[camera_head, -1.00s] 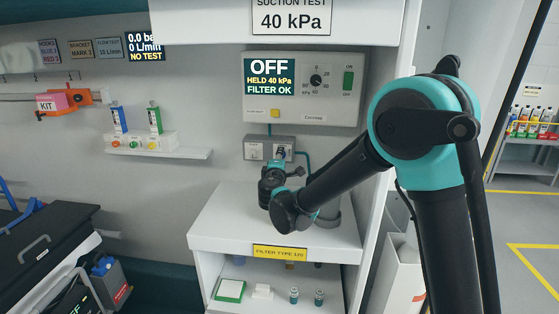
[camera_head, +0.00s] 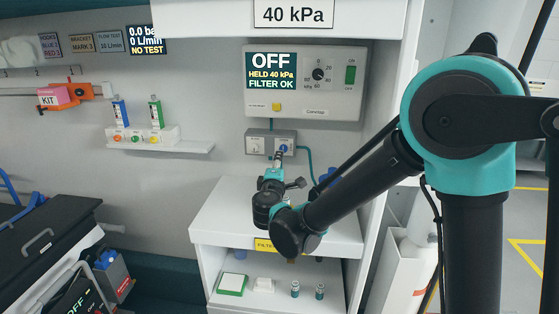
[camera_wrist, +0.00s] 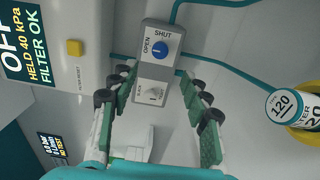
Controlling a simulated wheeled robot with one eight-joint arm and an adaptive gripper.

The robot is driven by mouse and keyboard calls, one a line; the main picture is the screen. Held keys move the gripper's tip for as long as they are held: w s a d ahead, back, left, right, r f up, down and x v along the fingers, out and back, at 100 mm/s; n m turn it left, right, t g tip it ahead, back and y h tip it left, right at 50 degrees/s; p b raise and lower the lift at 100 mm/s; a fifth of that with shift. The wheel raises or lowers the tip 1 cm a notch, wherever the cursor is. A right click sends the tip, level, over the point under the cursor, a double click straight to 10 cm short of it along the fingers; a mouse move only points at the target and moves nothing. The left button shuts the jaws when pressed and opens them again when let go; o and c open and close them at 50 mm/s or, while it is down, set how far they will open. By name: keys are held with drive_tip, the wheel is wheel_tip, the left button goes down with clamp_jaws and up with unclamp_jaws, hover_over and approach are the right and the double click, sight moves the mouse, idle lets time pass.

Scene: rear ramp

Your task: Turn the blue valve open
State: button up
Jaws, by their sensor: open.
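The blue valve (camera_head: 284,148) is a round knob on the right half of a small grey panel under the suction control box. In the wrist view the blue valve (camera_wrist: 160,50) is beside the labels OPEN and SHUT, with a small pale mark on its face; I cannot tell clearly which label the mark points to. My gripper (camera_wrist: 160,80) is open and empty. Its two green-padded fingers spread to either side of the panel, with the knob just beyond the tips. In the head view my gripper (camera_head: 278,163) is just below the valve; contact is not clear.
The control box (camera_head: 305,87) reads OFF, HELD 40 kPa, FILTER OK. A white pointed switch (camera_wrist: 155,93) shares the panel. Teal tubes (camera_wrist: 230,75) run from it. A 120 filter canister (camera_wrist: 284,106) stands nearby. The white counter (camera_head: 215,215) lies below my arm.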

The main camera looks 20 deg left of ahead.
drive_tip(key=shift+v, duration=1.2)
